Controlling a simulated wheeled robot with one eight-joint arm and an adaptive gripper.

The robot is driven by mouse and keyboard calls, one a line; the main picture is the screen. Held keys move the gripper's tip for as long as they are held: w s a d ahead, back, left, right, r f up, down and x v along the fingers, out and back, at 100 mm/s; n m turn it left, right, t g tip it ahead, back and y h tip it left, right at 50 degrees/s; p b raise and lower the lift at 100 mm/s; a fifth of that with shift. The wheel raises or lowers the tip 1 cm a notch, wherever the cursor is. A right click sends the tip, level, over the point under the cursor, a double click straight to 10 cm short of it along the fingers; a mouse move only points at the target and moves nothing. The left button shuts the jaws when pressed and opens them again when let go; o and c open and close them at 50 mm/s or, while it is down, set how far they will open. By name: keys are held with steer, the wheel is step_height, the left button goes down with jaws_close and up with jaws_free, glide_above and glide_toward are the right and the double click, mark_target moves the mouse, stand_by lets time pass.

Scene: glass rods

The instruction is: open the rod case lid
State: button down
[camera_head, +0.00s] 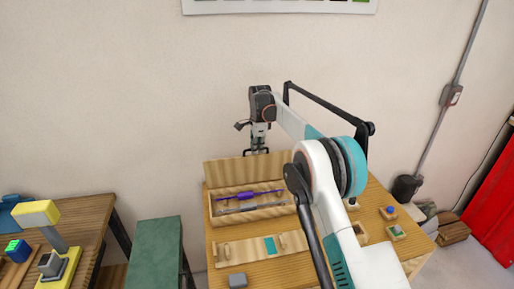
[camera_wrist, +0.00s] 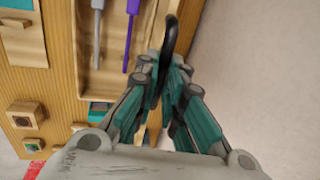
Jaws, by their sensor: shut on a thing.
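The wooden rod case (camera_head: 255,213) stands at the back of the table. Its lid (camera_head: 228,172) is raised, standing steeply up along the case's back edge. Inside the case lie a purple rod (camera_head: 262,193) and a grey rod; the wrist view shows parts of the purple rod (camera_wrist: 129,35) and the grey rod (camera_wrist: 97,35). My gripper (camera_head: 257,152) is at the lid's top edge, near the wall. In the wrist view its fingers (camera_wrist: 165,72) are shut on the black looped lid handle (camera_wrist: 171,35). The fingers hide part of the handle.
A wooden board with a teal patch (camera_head: 270,245) lies in front of the case. A grey block (camera_head: 237,280) is at the front edge. Small blocks with coloured tops (camera_head: 389,212) sit at right. The wall is close behind the lid. A green stool (camera_head: 158,240) stands left.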

steer(key=shift+w, duration=0.1)
stand_by(0.3)
steer(key=c, duration=1.7)
jaws_free()
steer(key=r, duration=0.4)
steer(key=s+r, duration=0.1)
steer(key=r, duration=0.3)
steer(key=s+r, duration=0.1)
steer(key=r, duration=0.2)
steer(key=shift+s+d+r, duration=0.15)
steer(key=shift+d+r, duration=0.15)
steer(key=shift+r, duration=0.1)
